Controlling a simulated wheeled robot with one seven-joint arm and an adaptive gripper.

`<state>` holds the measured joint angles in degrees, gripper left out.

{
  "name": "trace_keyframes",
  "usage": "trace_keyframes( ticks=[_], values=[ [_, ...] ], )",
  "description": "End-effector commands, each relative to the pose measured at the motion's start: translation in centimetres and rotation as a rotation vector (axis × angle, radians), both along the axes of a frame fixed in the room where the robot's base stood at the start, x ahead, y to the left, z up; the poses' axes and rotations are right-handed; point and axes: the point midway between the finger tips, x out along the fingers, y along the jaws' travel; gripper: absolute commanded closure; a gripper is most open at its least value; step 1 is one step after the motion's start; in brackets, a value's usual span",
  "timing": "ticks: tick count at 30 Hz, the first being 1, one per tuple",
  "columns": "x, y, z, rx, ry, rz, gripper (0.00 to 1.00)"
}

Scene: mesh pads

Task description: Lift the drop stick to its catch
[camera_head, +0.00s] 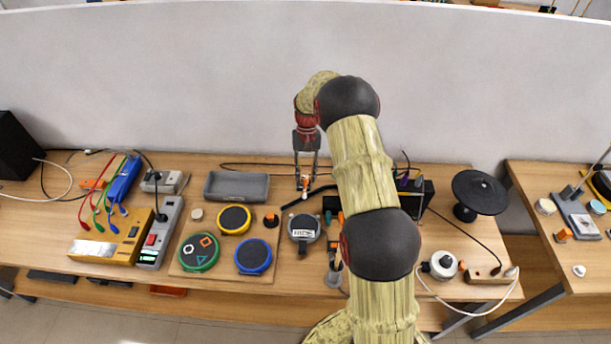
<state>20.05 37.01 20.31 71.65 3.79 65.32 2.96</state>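My gripper (305,184) points down over the back middle of the table. Its two thin fingers are apart, with a small white and orange piece (304,183) between or just behind their tips; I cannot tell whether they touch it. A thin black bar (296,203) lies slanted just below the fingertips and runs right toward my arm. I cannot tell for sure which piece is the drop stick, and I cannot make out its catch. My arm hides part of the table right of the gripper.
A grey tray (237,197) lies left of the gripper. A board with round yellow (234,219), green (198,252) and blue (253,255) pads is in front. A grey round device (304,228) stands nearby. A black disc stand (480,192) is at the right. A pale wall (200,80) rises behind.

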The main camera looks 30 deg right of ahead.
Motion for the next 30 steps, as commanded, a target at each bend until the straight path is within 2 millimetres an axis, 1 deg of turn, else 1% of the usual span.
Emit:
trace_keyframes(
  ticks=[1,3,11,14,17,27,30],
  values=[
    [0.0,0.0,0.1,0.0,0.0,0.0,0.67],
    [0.0,0.1,0.1,0.001,0.001,0.001,0.64],
    [-0.1,0.1,0.1,0.002,0.002,0.0,0.64],
    [0.1,0.1,0.5,0.002,0.001,0.001,0.64],
    [0.3,-0.1,1.6,0.001,0.0,0.0,0.64],
    [1.9,-1.1,8.0,0.001,0.0,0.0,0.64],
    [2.2,-1.4,9.5,0.002,0.001,0.0,0.64]
  ],
)
